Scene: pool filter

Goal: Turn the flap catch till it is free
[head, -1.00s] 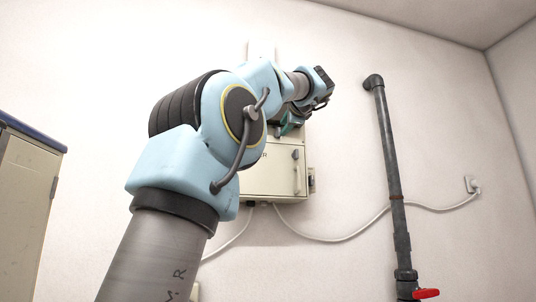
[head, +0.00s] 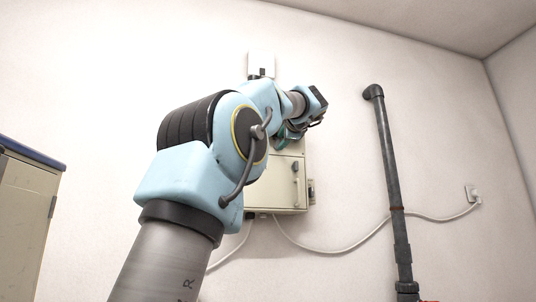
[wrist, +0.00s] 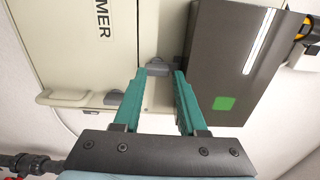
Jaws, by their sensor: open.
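A beige wall box (head: 288,188) with "MER" lettering on its face also fills the upper left of the wrist view (wrist: 70,50). In the wrist view a small grey catch (wrist: 157,67) sits on the box near the edge of a dark panel (wrist: 228,60) with a green square. My gripper (wrist: 160,74) is open, its two teal fingers pointing at this catch, with the catch showing between the tips. Whether the fingers touch it cannot be told. A second grey catch (wrist: 112,98) lies left of the fingers. In the head view my arm hides the box's upper part.
A pale bar handle (wrist: 62,98) stands out from the box at left in the wrist view. A grey pipe (head: 391,180) runs down the wall at right, and a white cable (head: 335,246) hangs below the box. A cabinet (head: 25,215) stands at far left.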

